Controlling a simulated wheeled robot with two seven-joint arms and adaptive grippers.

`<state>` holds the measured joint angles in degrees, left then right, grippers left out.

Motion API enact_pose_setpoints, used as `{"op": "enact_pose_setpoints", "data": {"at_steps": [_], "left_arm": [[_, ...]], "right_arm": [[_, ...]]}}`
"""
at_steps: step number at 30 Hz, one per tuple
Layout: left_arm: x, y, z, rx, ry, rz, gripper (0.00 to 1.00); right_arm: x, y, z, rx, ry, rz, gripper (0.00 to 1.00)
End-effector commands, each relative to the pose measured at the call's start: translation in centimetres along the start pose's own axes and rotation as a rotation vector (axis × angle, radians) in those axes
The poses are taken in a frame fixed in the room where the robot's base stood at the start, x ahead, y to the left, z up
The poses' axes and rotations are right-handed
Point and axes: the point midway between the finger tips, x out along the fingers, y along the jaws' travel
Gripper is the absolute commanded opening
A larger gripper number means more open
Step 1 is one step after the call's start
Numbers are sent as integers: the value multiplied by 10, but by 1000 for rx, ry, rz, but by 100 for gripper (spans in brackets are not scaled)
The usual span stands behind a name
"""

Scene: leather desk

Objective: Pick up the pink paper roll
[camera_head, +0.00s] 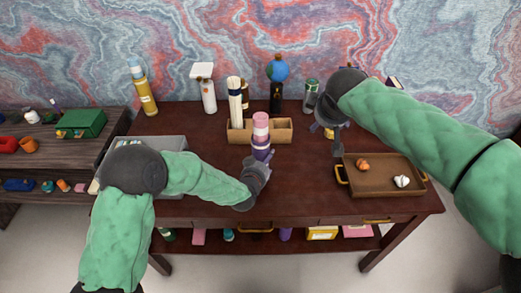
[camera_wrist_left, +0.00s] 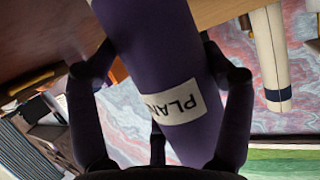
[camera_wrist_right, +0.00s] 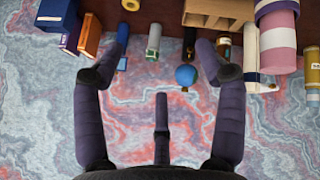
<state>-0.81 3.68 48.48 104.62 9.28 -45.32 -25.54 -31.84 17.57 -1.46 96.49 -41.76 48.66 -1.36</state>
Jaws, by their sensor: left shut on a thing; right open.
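The pink paper roll (camera_head: 260,120) stands roughly upright at the middle of the desk, in front of the wooden holder (camera_head: 283,131). Its upper part is pink with a white band, and its lower part looks purple. My left gripper (camera_head: 260,166) is shut around this lower part. In the left wrist view the roll (camera_wrist_left: 160,60) looks dark purple with a white "PLAN" label, between the fingers. Whether its base is clear of the desk is hidden. The roll also shows in the right wrist view (camera_wrist_right: 279,38). My right gripper (camera_head: 333,130) is open and empty, right of the holder.
Cream rolls (camera_head: 235,100) stand in the holder's left part. A brown tray (camera_head: 383,188) with two small balls lies at the right. Bottles, a can (camera_head: 311,95) and a small globe (camera_head: 277,70) line the back. A lower side table (camera_head: 60,150) stands left.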

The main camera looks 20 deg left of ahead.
Motion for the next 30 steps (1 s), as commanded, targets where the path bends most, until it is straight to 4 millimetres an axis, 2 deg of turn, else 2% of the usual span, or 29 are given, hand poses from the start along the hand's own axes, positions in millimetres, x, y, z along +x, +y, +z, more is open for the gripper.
{"op": "enact_pose_setpoints", "data": {"at_steps": [5,9,15,23,26,30], "left_arm": [[0,1,2,0,-4,1,46],[0,1,2,0,-4,1,46],[0,1,2,0,-4,1,46],[0,1,2,0,-4,1,46],[0,1,2,0,-4,1,46],[0,1,2,0,-4,1,46]], "right_arm": [[-6,-16,-43,120,-34,-63,72],[-15,-40,-79,224,-71,-137,72],[-31,-75,-117,326,-117,-237,72],[-40,-99,-134,374,-148,-299,72],[-30,-104,-134,376,-153,-303,72],[-8,-110,-131,376,-153,-302,72]]}}
